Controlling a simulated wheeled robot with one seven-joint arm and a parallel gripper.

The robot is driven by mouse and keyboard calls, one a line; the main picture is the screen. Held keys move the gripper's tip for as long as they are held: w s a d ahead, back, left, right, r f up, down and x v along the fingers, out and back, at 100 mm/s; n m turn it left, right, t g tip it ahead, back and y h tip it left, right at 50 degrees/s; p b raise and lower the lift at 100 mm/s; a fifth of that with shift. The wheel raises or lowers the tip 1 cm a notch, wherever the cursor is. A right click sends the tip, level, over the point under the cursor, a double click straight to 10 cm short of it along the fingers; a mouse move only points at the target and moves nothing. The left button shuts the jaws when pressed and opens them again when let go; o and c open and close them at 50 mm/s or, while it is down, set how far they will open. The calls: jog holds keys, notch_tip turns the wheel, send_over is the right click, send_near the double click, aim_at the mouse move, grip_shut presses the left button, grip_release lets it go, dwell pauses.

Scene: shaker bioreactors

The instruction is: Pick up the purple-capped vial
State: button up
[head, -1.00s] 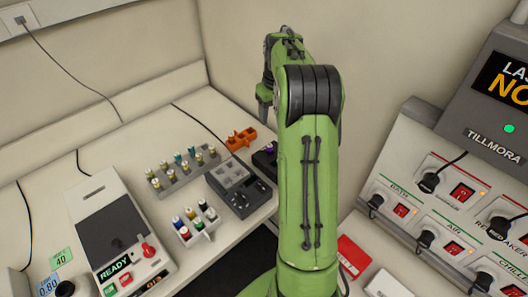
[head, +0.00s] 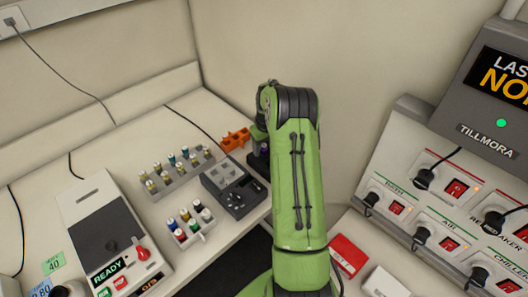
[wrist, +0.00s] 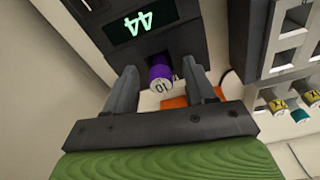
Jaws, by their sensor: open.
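The purple-capped vial (wrist: 160,76) shows in the wrist view, upright in a dark device (wrist: 150,28) with a lit "44" display; its cap bears a printed mark. In the head view its cap (head: 264,148) is a small purple spot beside my arm. My gripper (wrist: 164,84) is open, with one finger on each side of the cap in the wrist view; I cannot tell whether the fingers touch it. The vial's lower body is hidden. In the head view my arm hides most of the gripper and part of the dark device.
A grey block device (head: 238,200), a grey rack (head: 182,180) of several vials and a white rack (head: 200,238) of colour-capped vials stand to the left. The wall is close behind.

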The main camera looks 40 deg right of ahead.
aim_at(264, 145)
jog(key=c, duration=0.9)
notch_tip(264, 145, up, 10)
jog(key=shift+r, duration=0.1)
dwell(0.4)
